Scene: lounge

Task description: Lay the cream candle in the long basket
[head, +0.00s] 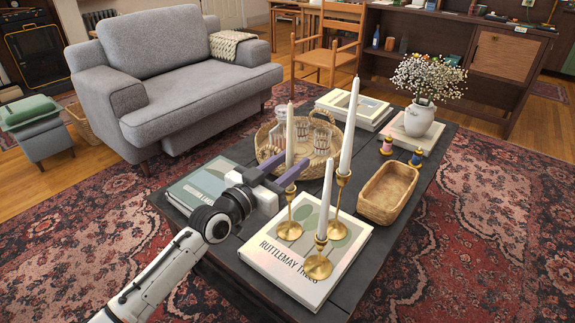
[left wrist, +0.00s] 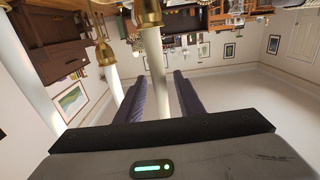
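Three tall, pale cream or white candles stand in gold candlesticks on a large book. The leftmost candle (head: 290,135) is upright, and its lower part passes behind the nearer finger of my left gripper (head: 280,172). In the left wrist view this candle (left wrist: 156,60) runs between the two purple fingers (left wrist: 165,98), with slight gaps beside it. The gripper looks open around it. The other candles are the back right one (head: 349,128) and the front one (head: 326,195). The long basket (head: 388,192), woven and tan, looks empty on the table's right side. My right gripper is not in view.
The dark coffee table (head: 352,268) also holds a round wicker tray (head: 264,150) with glasses, a flower vase (head: 419,118), two small spools and books (head: 200,182). The other candles and candlesticks stand between my gripper and the long basket. A grey armchair (head: 160,90) is behind.

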